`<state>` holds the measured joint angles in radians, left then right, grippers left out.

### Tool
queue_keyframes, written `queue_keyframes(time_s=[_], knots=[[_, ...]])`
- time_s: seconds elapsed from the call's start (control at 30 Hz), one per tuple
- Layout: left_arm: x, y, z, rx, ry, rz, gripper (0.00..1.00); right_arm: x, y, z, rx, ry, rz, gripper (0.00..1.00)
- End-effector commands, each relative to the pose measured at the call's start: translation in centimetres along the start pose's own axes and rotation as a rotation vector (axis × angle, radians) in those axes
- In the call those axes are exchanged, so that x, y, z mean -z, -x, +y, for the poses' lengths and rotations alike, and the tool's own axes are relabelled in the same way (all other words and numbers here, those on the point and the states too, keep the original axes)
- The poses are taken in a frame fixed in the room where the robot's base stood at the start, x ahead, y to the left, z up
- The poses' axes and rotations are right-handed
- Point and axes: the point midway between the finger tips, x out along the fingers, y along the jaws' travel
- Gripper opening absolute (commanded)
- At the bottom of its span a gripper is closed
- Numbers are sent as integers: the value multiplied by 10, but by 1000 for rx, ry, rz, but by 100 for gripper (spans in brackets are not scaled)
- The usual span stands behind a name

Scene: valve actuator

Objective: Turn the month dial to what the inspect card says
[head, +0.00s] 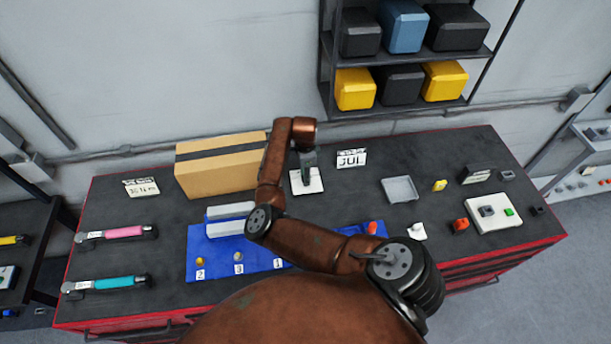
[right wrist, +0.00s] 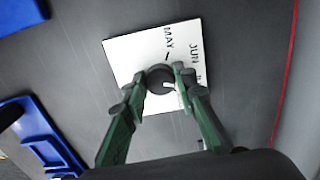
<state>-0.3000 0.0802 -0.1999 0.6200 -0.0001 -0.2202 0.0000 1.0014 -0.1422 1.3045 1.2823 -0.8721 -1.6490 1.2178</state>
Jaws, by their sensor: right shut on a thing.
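The month dial is a white square plate (right wrist: 118,60) with a dark round knob (right wrist: 160,74) at its middle. In the right wrist view MAY and JUN can be read on the plate, with another label partly hidden. In the head view the plate (head: 316,186) lies on the dark bench. My right gripper (right wrist: 161,79) is shut on the knob, one finger on each side; it points down over the dial in the head view (head: 307,172). The knob's exact pointing is unclear. My left gripper is out of view.
A cardboard box (head: 215,169) stands left of the dial. A blue mat (head: 215,262) with numbered spots lies in front, partly under my arm. A grey tray (head: 399,190) lies to the right. Two torque-wrench-like tools, pink (head: 122,232) and teal (head: 115,283), lie at the left.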

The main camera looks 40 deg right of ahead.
Motion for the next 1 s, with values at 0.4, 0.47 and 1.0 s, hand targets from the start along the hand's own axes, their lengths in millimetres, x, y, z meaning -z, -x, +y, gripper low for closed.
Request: queue_keyframes(time_s=[0.4, 0.47, 1.0], knots=[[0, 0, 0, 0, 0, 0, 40, 2, 2, -2, 5, -3, 3, 30], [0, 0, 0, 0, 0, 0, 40, 1, 2, -2, 4, -2, 3, 34], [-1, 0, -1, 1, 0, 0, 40, 0, 11, -1, 3, -1, 1, 44]])
